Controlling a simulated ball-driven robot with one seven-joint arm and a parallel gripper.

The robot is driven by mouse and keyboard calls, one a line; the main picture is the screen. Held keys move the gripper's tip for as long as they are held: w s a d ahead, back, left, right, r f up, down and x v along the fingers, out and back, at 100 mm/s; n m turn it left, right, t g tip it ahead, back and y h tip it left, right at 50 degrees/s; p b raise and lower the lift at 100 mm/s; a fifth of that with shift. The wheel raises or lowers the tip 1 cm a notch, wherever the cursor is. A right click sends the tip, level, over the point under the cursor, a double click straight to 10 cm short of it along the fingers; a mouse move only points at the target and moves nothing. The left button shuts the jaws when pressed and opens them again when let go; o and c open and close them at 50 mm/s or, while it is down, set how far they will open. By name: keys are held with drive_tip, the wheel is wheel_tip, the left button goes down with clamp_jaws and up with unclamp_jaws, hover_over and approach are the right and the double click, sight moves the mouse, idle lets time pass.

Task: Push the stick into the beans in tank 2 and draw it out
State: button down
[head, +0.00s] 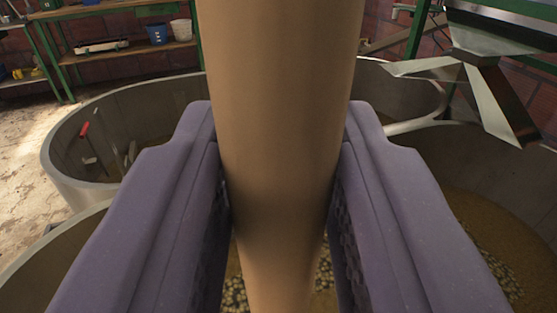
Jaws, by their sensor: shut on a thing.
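My gripper (282,200) has two purple fingers, and they are shut on a thick tan wooden stick (285,90). The stick stands nearly upright between the fingers and runs out of the top of the view. Its lower end narrows and drops out of the bottom of the picture, so I cannot see whether it touches anything. Pale beans (237,292) in brownish liquid show behind the stick, low in the view. More beans (500,275) lie in a round grey tank (480,165) at the right. I cannot read which tank is tank 2.
Another round tank (60,150) stands behind at the left, with a small red thing (84,129) on its inner wall. A metal chute (495,85) hangs at the upper right. Green-framed shelves (130,55) with buckets (181,30) stand at the back left. Open floor (20,160) lies left.

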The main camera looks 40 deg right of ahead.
wheel_tip(320, 180, up, 18)
drive_tip(key=p, duration=1.1)
drive_tip(key=shift+r+p, duration=0.1)
drive_tip(key=shift+p, duration=0.3)
